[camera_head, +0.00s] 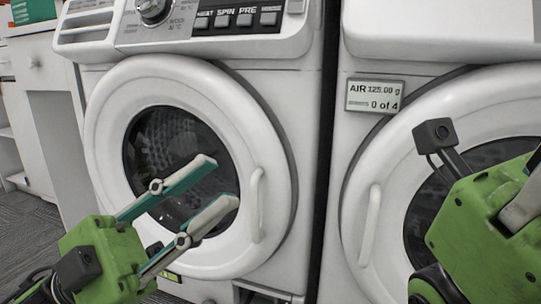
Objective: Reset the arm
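My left gripper (222,182) comes in from the lower left. Its two grey-and-teal fingers are apart with nothing between them. They are in front of the round door of the left washing machine (275,130), which is closed. My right arm shows at the right edge as a green link with a small black camera on it. It covers part of the right machine's door, and the fingers of my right gripper are out of view.
The right machine (430,80) has a closed round door with a handle (371,224). A small display (374,96) reads "AIR 125.00 g" and "0 of 4". A control panel with a knob (152,8) tops the left machine. A white cabinet (52,120) stands at the left over grey carpet (28,222).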

